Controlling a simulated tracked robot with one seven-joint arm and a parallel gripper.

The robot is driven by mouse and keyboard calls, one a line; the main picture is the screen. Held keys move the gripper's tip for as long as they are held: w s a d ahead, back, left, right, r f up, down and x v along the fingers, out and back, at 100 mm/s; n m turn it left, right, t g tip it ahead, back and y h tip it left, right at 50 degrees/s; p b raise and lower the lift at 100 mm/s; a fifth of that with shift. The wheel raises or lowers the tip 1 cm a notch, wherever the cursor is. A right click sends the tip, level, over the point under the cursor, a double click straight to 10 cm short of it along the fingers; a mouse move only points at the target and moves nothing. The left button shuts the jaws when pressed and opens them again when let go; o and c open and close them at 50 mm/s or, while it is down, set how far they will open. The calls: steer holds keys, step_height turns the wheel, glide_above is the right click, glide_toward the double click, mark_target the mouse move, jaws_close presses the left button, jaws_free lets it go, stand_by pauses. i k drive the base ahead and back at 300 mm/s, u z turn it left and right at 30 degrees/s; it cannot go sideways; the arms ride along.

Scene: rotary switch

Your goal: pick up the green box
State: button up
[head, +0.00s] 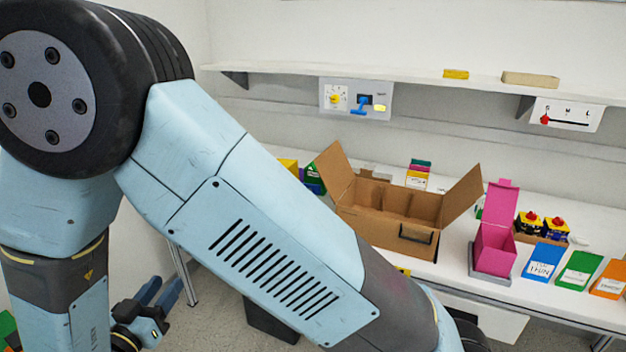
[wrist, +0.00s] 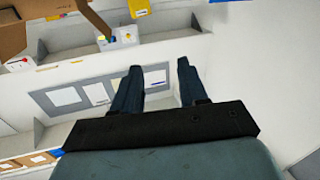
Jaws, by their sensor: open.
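The green box (head: 578,271) has a white label and lies on the white table at the right in the head view, between a blue box and an orange box. I cannot pick it out in the wrist view. My gripper (head: 165,282) is low at the left in the head view, far from the green box and pointing up and to the right. In the wrist view its two dark blue fingers (wrist: 158,78) stand apart with nothing between them.
An open cardboard box (head: 385,205) and an open pink box (head: 495,250) stand on the table. The blue box (head: 544,262) and orange box (head: 609,280) flank the green one closely. A shelf (head: 420,78) and switch panel (head: 355,100) are on the wall.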

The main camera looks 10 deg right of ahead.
mark_target(310, 177)
steer(key=u, duration=0.1)
steer(key=i, duration=1.2)
steer(key=z, duration=0.65)
